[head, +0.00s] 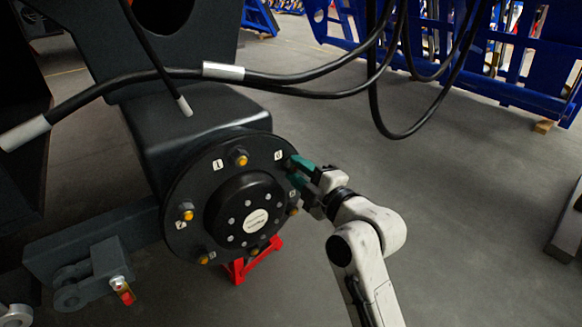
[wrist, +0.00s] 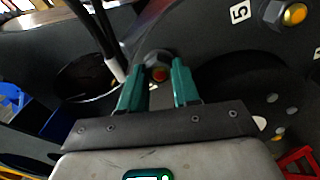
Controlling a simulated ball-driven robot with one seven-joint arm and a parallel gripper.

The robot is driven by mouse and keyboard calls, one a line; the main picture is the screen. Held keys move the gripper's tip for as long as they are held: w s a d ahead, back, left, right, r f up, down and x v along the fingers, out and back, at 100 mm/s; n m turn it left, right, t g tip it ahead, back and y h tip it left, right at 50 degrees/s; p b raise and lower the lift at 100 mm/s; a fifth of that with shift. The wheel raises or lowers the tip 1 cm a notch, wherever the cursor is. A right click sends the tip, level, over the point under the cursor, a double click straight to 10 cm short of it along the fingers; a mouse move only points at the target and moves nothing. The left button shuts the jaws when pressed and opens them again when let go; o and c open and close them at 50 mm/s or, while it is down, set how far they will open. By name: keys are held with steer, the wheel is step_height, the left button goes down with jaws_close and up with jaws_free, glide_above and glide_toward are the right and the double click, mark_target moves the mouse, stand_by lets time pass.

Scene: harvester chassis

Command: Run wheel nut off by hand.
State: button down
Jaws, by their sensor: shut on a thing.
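A round black wheel hub (head: 190,185) with numbered nut positions stands left of centre in the head view. My gripper (head: 296,173) reaches its right edge from the right, its green fingers near the upper-right label. In the wrist view my gripper (wrist: 160,80) has its fingers on either side of a dark grey wheel nut (wrist: 158,59) with a red centre, shut on it. The fingers hide this nut in the head view. Whether its thread is still engaged cannot be told. Another nut with a yellow centre (wrist: 294,14) sits beside label 5 (wrist: 239,12).
Other yellow-centred nuts, such as one by label 1 (head: 239,157), ring the hub. Black hoses (head: 300,78) hang across above it. A red stand (head: 238,270) is below the hub.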

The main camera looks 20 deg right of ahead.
steer(key=n, duration=0.6)
steer(key=shift+s, duration=0.1)
steer(key=c, duration=0.7)
jaws_free()
steer(key=shift+c, duration=0.2)
steer(key=shift+c, duration=1)
steer(key=shift+v, duration=1.05)
